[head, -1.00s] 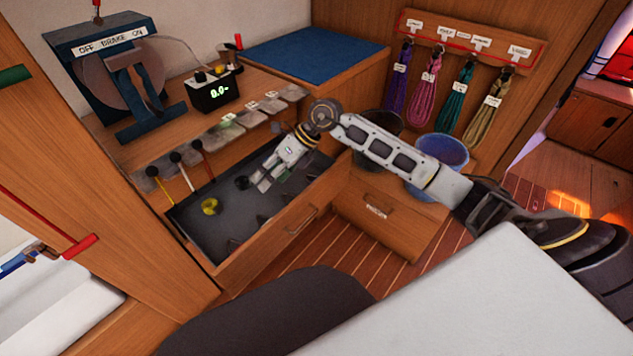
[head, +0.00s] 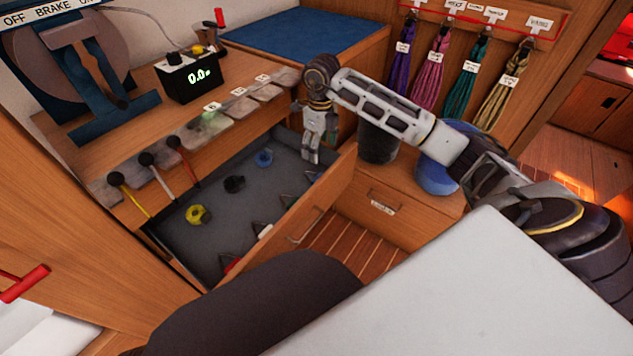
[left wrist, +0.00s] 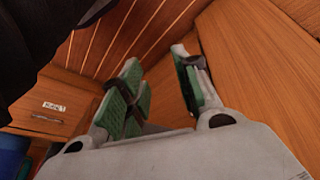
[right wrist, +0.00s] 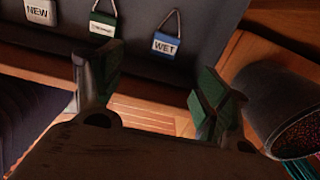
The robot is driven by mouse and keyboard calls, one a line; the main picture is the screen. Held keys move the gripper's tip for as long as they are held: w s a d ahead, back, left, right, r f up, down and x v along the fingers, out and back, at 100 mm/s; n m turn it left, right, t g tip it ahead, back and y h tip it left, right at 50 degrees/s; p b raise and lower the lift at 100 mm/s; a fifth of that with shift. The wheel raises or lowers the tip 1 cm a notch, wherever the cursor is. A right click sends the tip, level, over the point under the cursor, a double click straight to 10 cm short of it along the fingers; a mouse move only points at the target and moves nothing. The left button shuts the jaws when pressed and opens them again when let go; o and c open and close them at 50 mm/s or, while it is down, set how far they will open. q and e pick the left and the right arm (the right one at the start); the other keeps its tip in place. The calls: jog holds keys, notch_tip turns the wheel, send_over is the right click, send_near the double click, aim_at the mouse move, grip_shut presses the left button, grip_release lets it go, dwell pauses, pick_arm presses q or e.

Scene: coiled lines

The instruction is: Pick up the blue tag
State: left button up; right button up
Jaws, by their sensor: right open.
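The blue tag (right wrist: 166,45), marked WET with a wire loop, lies in the grey-lined open drawer (head: 215,240). It shows small in the head view (head: 312,175), near the drawer's right end. My right gripper (head: 311,158) points down just above and beside it, open and empty. In the right wrist view the open fingers (right wrist: 155,95) stand apart, with the blue tag beyond them and not between them. A green tag (right wrist: 102,27) and a tag marked NEW (right wrist: 40,11) lie to its left. My left gripper (left wrist: 160,95) is open and empty in its wrist view.
The drawer also holds yellow (head: 199,214), black (head: 234,184) and blue (head: 264,158) rings. The drawer's front wall (head: 315,205) stands close to the gripper. A dark bucket (head: 378,143) and a blue bucket (head: 436,175) are to the right.

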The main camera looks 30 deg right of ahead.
pick_arm(q)
jog(key=shift+w+d+r, duration=0.2)
jog(key=shift+w+r, duration=0.1)
jog(key=shift+r, duration=0.35)
pick_arm(e)
jog(key=shift+w+d+f, duration=0.2)
jog(key=shift+w+f, duration=0.15)
jog(key=shift+f, duration=0.05)
notch_tip(320, 180, down, 8)
jog(key=b, duration=0.3)
pick_arm(q)
jog(key=shift+t+h, duration=0.6)
jog(key=shift+t, duration=0.1)
jog(key=f, duration=0.1)
jog(key=d+f, duration=0.1)
jog(key=f, duration=0.3)
jog(key=shift+w+d+f, duration=0.2)
jog(key=shift+w+d, duration=0.05)
jog(key=shift+w, duration=0.1)
pick_arm(e)
jog(key=shift+f, duration=0.3)
jog(key=shift+f, duration=0.1)
